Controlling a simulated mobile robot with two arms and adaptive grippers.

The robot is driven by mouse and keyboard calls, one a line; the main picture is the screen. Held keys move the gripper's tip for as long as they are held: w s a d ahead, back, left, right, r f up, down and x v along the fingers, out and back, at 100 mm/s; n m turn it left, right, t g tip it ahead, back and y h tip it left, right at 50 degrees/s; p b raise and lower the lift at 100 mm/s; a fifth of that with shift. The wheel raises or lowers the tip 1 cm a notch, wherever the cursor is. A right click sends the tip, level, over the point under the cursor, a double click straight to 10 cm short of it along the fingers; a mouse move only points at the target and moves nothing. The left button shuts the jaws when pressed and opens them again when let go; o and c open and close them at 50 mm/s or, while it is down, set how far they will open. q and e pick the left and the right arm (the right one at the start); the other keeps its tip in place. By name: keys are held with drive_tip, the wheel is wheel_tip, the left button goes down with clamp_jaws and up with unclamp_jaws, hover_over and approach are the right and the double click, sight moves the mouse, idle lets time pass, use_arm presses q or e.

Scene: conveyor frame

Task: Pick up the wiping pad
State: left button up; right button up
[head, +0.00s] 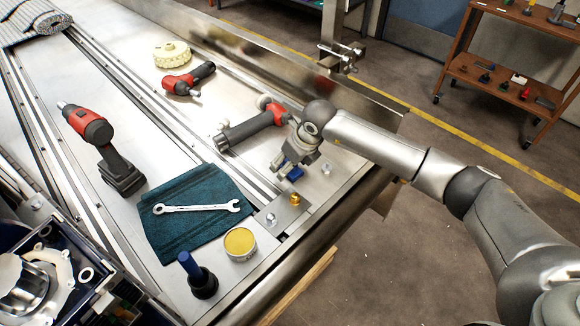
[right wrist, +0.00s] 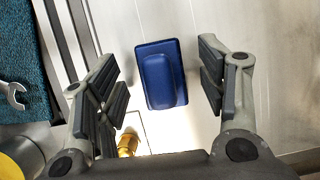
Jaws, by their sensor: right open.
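The blue wiping pad (right wrist: 161,74) lies flat on the metal surface. In the right wrist view it shows between the spread fingers of my right gripper (right wrist: 157,82), with a gap on each side. In the head view only a blue bit of the pad (head: 295,174) shows beside the fingers of my right gripper (head: 282,163), which points down over it. My right gripper is open and holds nothing. My left gripper is not in either view.
A teal cloth (head: 185,226) with a wrench (head: 196,208) lies to the left. A yellow tin (head: 240,243), a brass fitting (head: 295,198) and a blue-and-black tool (head: 196,275) stand nearby. Several red-and-black power tools, including one (head: 252,127) close to my gripper, lie around.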

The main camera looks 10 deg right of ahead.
drive_tip(key=c, duration=1.1)
drive_tip(key=shift+r, duration=0.1)
drive_tip(key=shift+r+p, duration=0.3)
drive_tip(key=shift+r, duration=0.15)
wheel_tip(320, 180, up, 3)
drive_tip(key=shift+f+p, duration=0.2)
drive_tip(key=shift+p, duration=0.5)
drive_tip(key=s+a+r+p, duration=0.6)
drive_tip(key=s+r, duration=0.3)
drive_tip(key=s, duration=0.3)
drive_tip(key=shift+s+a+r+p, duration=0.2)
drive_tip(key=shift+s+p, duration=0.1)
drive_tip(key=shift+p, duration=0.55)
